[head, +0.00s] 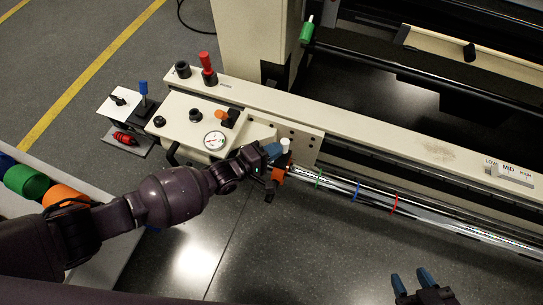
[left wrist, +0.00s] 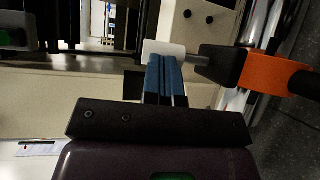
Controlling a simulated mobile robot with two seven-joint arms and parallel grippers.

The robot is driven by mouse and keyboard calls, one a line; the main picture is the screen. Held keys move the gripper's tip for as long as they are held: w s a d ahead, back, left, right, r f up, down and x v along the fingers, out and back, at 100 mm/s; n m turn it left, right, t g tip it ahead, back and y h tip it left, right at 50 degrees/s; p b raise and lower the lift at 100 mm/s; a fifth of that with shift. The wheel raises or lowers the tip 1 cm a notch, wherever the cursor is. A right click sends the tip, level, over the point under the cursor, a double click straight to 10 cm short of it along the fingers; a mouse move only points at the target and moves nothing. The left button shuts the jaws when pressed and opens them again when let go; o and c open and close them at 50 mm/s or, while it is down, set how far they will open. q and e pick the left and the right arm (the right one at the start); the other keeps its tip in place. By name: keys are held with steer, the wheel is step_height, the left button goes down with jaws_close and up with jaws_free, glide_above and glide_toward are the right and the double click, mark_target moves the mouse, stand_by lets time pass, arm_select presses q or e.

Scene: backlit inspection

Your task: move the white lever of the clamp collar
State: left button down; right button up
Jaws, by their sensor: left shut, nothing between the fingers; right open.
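The white lever (head: 285,145) stands up at the clamp collar. The orange clamp collar (head: 279,173) sits around the left end of the shiny rod. In the left wrist view the white lever tip (left wrist: 164,48) is on a short grey stem that runs to a black block beside the orange collar (left wrist: 272,72). My left gripper (head: 273,151) is shut and empty. Its blue fingertips (left wrist: 166,62) are together right at the white tip, overlapping its edge in view; contact is not clear. My right gripper (head: 411,284) is open and empty at the bottom right, far from the collar.
The shiny rod (head: 430,214) with green, blue and red rings runs right along the machine. The dark floor in front is clear.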

arm_select(q)
steer(key=shift+w+d, duration=0.1)
steer(key=shift+w, duration=0.2)
steer(key=shift+w+d+f+y+b, duration=0.15)
steer(key=shift+w+y+b, duration=0.15)
steer(key=shift+w+b, duration=0.05)
steer(key=shift+w+d+b, duration=0.15)
steer(key=shift+w+b, duration=0.25)
steer(key=shift+w, duration=0.1)
steer(key=shift+w+d, duration=0.1)
steer(key=shift+w, duration=0.15)
arm_select(e)
steer(key=shift+f+t, duration=0.3)
arm_select(q)
steer(key=shift+w, duration=0.15)
arm_select(e)
steer(key=shift+w+r, duration=0.1)
